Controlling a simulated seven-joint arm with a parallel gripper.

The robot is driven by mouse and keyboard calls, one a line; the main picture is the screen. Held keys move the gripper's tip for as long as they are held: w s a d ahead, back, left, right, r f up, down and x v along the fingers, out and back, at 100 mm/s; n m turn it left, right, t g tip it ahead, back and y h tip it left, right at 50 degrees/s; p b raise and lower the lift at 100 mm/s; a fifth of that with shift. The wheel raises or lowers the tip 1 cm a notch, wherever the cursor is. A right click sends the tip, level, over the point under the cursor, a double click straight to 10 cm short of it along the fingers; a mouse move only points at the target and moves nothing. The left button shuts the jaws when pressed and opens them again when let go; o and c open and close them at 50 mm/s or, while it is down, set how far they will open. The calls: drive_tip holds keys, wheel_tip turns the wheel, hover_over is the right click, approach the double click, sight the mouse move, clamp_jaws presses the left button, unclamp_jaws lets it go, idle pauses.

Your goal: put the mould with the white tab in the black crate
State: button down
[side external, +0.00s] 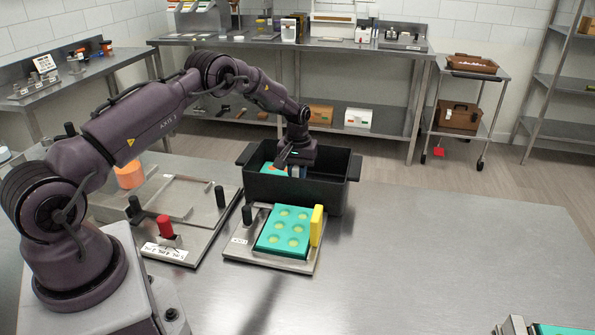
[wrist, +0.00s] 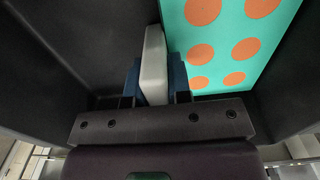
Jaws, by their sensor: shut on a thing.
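My gripper (side external: 296,163) reaches down inside the black crate (side external: 318,198) in the side view. In the wrist view my gripper (wrist: 155,78) has its blue fingers shut on the white tab (wrist: 153,50). The tab belongs to a teal mould (wrist: 228,35) with several orange round cavities. In the side view a small piece of this mould (side external: 268,169) shows over the crate's near wall, at the left. Dark crate walls (wrist: 60,30) surround it in the wrist view. I cannot tell whether the mould rests on the crate floor.
A teal mould with yellow-green cavities (side external: 284,232) and a yellow tab (side external: 317,225) sits on a metal plate before the crate. A fixture with a red knob (side external: 165,227) stands to the left. Part of another teal mould (side external: 558,329) shows at bottom right.

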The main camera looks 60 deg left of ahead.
drive_tip(key=shift+f, duration=0.15)
drive_tip(key=c, duration=1.1)
unclamp_jaws()
drive_tip(key=shift+o, duration=0.2)
